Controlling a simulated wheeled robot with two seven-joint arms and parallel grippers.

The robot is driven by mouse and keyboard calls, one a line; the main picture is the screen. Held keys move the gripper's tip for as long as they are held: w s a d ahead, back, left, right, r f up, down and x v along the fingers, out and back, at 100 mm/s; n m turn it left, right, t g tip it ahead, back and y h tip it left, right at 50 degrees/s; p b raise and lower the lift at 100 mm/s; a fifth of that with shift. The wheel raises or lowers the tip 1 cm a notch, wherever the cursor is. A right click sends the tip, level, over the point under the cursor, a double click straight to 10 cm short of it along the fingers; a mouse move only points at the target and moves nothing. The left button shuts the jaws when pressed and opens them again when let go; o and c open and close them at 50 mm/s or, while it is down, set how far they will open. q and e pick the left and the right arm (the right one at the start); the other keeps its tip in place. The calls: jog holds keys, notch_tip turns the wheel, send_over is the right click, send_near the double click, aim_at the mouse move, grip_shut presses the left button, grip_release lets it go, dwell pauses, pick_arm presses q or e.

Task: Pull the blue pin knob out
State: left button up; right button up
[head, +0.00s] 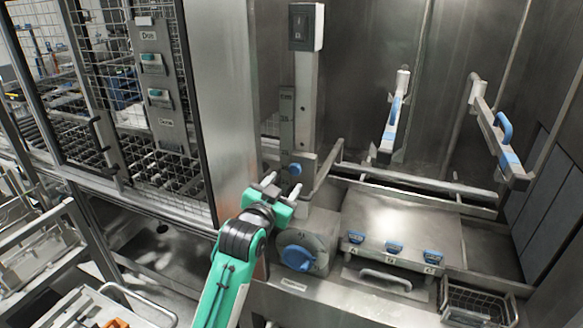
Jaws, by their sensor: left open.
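The blue pin knob (295,169) is a small round knob low on the upright metal bracket, near the middle of the head view. My left gripper (281,184) is just below and to the left of it in the picture. Its two pale fingers are apart and point up toward the bracket. Nothing shows between the fingers, and the knob looks clear of them, though the exact depth gap is hard to tell. My right gripper is not in view.
A larger blue rotary knob (298,258) sits just below the gripper. A metal lid (405,222) with blue latches lies to the right. Two blue-handled arms (393,120) (500,140) stand behind it. A wire-mesh door (100,100) is at left.

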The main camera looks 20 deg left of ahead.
aim_at(294, 171)
pick_arm(q)
jog(key=w+p, duration=0.1)
jog(key=w, duration=0.4)
jog(key=shift+r+p, duration=0.15)
jog(key=shift+p, duration=0.25)
jog(key=shift+w+d, duration=0.1)
jog(key=shift+w, duration=0.25)
